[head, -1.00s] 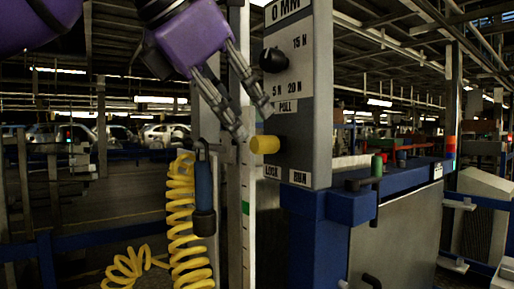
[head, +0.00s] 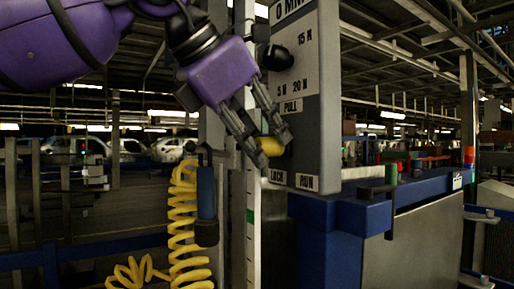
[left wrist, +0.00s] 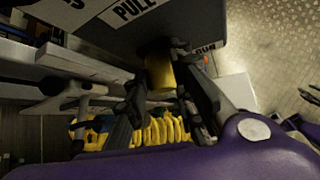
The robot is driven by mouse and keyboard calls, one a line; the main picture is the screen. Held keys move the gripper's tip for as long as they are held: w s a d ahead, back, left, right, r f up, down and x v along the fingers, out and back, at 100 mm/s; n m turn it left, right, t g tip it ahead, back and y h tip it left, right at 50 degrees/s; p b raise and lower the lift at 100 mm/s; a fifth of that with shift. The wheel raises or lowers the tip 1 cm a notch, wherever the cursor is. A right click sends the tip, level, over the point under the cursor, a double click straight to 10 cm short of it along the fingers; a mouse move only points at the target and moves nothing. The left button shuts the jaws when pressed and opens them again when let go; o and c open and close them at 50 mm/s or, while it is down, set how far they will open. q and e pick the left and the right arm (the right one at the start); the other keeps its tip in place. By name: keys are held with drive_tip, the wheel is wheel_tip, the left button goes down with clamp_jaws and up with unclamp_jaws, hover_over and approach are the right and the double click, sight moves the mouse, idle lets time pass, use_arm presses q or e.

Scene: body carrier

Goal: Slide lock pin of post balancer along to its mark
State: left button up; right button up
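The yellow lock pin (head: 271,147) sticks out of the grey face of the post balancer (head: 318,110), above the LOCK label (head: 277,176) and left of the RUN label (head: 307,182). My purple left gripper (head: 271,147) reaches down to it from the upper left. Its two dark fingers stand apart on either side of the pin. In the left wrist view the pin (left wrist: 160,72) lies between the fingertips, close to the right finger, with a small gap to the left one.
A black knob (head: 277,58) sits higher on the balancer face, near my gripper. A yellow coiled hose (head: 183,215) with a blue handle (head: 206,192) hangs to the left. A blue bench (head: 410,195) stands at right.

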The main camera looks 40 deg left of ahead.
use_arm(q)
drive_tip(key=shift+r, duration=0.1)
clamp_jaws()
use_arm(e)
drive_tip(key=shift+s+d+f, duration=0.15)
drive_tip(key=shift+s+f, duration=0.05)
drive_tip(key=shift+s, duration=0.05)
use_arm(q)
drive_tip(key=shift+s+d, duration=0.25)
drive_tip(key=shift+d, duration=0.35)
drive_tip(key=shift+s+d, duration=0.25)
drive_tip(key=shift+d, duration=0.35)
drive_tip(key=shift+s+d, duration=0.25)
drive_tip(key=shift+d, duration=0.35)
drive_tip(key=o, duration=0.8)
unclamp_jaws()
drive_tip(key=shift+d, duration=0.1)
drive_tip(key=shift+o, duration=0.9)
use_arm(e)
drive_tip(key=shift+a, duration=0.2)
use_arm(q)
drive_tip(key=p+v, duration=0.2)
drive_tip(key=v, duration=0.5)
drive_tip(key=shift+p, duration=0.3)
use_arm(e)
drive_tip(key=w+r+t, duration=0.1)
drive_tip(key=w+r, duration=0.3)
drive_tip(key=r, duration=0.1)
drive_tip(key=shift+w+d+r, duration=0.15)
drive_tip(key=shift+w+d, duration=0.05)
